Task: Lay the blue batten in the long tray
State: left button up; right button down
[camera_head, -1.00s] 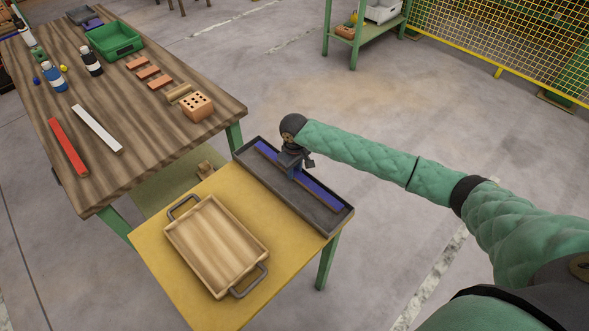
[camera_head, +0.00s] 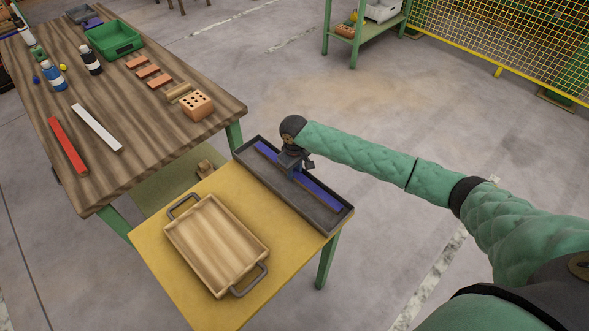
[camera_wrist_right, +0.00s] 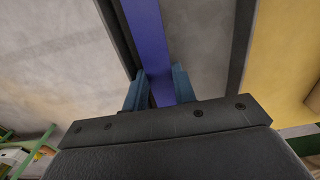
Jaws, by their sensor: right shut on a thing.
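The blue batten (camera_head: 318,189) lies lengthwise within the outline of the long dark grey tray (camera_head: 338,226), roughly parallel to its long sides. My right gripper (camera_head: 294,172) is over the tray and shut on the batten near its middle. In the right wrist view the batten (camera_wrist_right: 150,40) runs between the two blue fingers (camera_wrist_right: 157,92), with the tray's dark walls to either side. I cannot tell whether the batten touches the tray floor. My left gripper is not in view.
The tray stands on a yellow table (camera_head: 150,235), beside a wooden tray with handles (camera_head: 215,245). The brown workbench (camera_head: 150,130) to the left holds red (camera_head: 68,146) and white (camera_head: 97,128) battens, bottles, blocks and a green bin (camera_head: 114,40).

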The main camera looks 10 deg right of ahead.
jog(key=c, duration=1.4)
grip_release()
jog(key=shift+f, duration=0.1)
jog(key=o, duration=0.3)
jog(key=shift+o, duration=0.2)
jog(key=shift+w, duration=0.1)
jog(key=shift+r, duration=0.25)
notch_tip(320, 180, up, 6)
jog(key=p, duration=0.6)
jog(key=shift+r, duration=0.1)
jog(key=shift+a+r+p, duration=0.1)
jog(key=shift+r+p, duration=0.45)
jog(key=shift+p, duration=0.15)
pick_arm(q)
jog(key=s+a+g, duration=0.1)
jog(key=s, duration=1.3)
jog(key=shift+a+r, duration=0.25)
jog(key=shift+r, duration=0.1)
